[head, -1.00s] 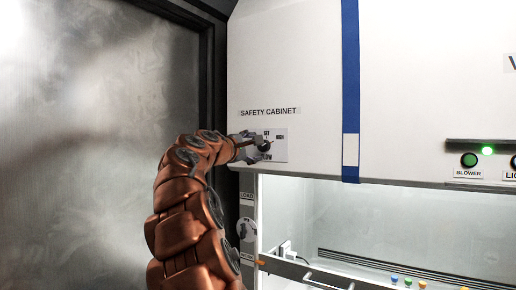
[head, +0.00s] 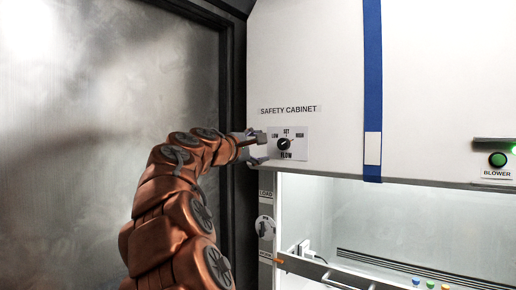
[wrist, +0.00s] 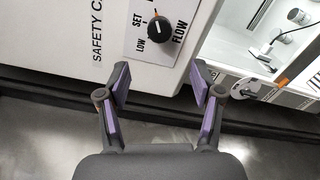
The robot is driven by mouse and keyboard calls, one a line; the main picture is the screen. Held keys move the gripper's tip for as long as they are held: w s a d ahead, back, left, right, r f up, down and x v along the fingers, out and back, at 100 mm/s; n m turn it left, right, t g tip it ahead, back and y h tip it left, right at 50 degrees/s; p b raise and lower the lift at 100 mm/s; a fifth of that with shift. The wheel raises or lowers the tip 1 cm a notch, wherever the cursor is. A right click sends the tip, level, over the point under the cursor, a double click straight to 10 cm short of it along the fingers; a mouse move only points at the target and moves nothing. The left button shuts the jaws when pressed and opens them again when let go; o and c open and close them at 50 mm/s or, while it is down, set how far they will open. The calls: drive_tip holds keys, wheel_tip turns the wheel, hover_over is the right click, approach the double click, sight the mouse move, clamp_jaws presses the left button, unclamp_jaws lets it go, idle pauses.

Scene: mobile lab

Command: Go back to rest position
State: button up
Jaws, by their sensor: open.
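My gripper (head: 261,147) is in front of the left part of the safety cabinet (head: 340,60), just left of the flow knob (head: 285,144). The black knob sits on a white plate marked LOW, SET, HIGH and FLOW. In the wrist view my gripper (wrist: 160,92) has its two purple-padded fingers spread with nothing between them. The knob (wrist: 159,29) shows beyond the fingertips there, apart from them.
A metal door (head: 90,130) fills the left side. A blue strip (head: 373,80) runs down the cabinet front. A green blower button (head: 498,160) is at the right. Below is the lit work opening (head: 390,220), with a LOAD dial (head: 265,228) at its left.

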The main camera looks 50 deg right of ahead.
idle(0.3)
drive_tip(key=s+a+f+m+y, duration=0.1)
drive_tip(key=s+a+f+y, duration=0.25)
drive_tip(key=a+f, duration=0.55)
drive_tip(key=s+a+f+m+y, duration=0.2)
drive_tip(key=s+a+f+y, duration=0.3)
drive_tip(key=f, duration=0.8)
drive_tip(key=s+a+f+m+y, duration=0.1)
drive_tip(key=a+f+y, duration=0.2)
drive_tip(key=a+f, duration=0.6)
drive_tip(key=s+a+f+g+y, duration=0.1)
drive_tip(key=s+a+f+y, duration=0.2)
drive_tip(key=s+a+f, duration=0.5)
drive_tip(key=s+a+f+g+y, duration=0.1)
drive_tip(key=s+a+f+y, duration=0.2)
drive_tip(key=s+a+f, duration=0.5)
drive_tip(key=a+f, duration=0.1)
drive_tip(key=a, duration=0.4)
drive_tip(key=shift+s+a+f, duration=0.25)
drive_tip(key=shift+a, duration=0.1)
